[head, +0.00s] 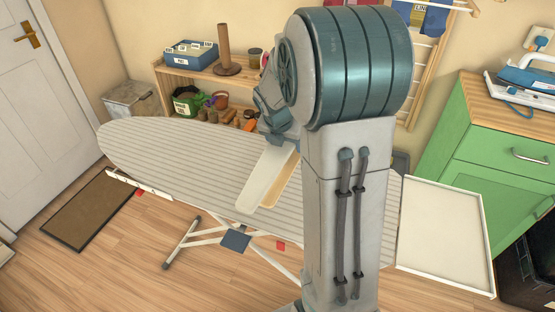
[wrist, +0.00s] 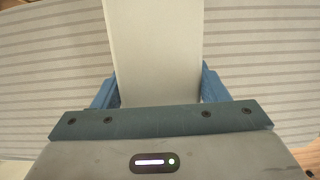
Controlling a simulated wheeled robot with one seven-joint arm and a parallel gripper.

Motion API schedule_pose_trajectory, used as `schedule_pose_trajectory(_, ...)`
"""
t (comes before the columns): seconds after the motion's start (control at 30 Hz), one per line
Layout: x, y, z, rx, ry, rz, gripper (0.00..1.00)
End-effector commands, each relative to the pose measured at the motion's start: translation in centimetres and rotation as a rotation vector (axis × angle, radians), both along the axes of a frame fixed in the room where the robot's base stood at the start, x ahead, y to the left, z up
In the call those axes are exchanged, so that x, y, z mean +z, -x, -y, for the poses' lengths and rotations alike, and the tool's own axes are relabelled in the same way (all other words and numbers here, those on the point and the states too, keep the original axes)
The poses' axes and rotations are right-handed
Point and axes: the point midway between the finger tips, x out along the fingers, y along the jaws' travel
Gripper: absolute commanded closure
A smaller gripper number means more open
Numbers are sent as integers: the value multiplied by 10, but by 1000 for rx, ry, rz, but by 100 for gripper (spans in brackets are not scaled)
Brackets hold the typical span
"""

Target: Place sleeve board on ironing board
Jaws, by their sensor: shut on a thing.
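The ironing board (head: 170,160) has a grey striped cover and stands across the middle of the head view; its cover also fills the background of the wrist view (wrist: 50,60). The sleeve board (head: 265,178) is a narrow pale padded board with a wooden-coloured layer along one side. It shows over the ironing board's cover. My gripper (wrist: 158,95) is shut on the sleeve board, which extends away between the blue fingers in the wrist view (wrist: 157,45). My arm hides part of the gripper in the head view. I cannot tell whether the sleeve board touches the cover.
A white tray-like rest (head: 445,235) is at the ironing board's right end. A wooden shelf (head: 185,72) with a blue box (head: 190,55) stands behind. A green cabinet (head: 500,160) carrying an iron (head: 528,80) is at right. A dark mat (head: 85,210) lies on the floor at left.

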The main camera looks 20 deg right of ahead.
Motion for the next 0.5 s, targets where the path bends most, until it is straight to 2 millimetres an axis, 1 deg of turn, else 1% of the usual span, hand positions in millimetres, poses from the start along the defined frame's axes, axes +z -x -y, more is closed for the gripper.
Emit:
schedule_pose_trajectory(0.03, -4, 0, -7, 4, 1, 2, 77)
schedule_pose_trajectory(0.1, -7, 1, -13, 2, 0, 4, 77)
schedule_pose_trajectory(0.27, -13, 2, -17, -1, 1, 3, 77)
schedule_pose_trajectory(0.37, -23, 2, -17, 1, 1, 0, 77)
schedule_pose_trajectory(0.5, -44, 2, -17, 1, 1, 0, 77)
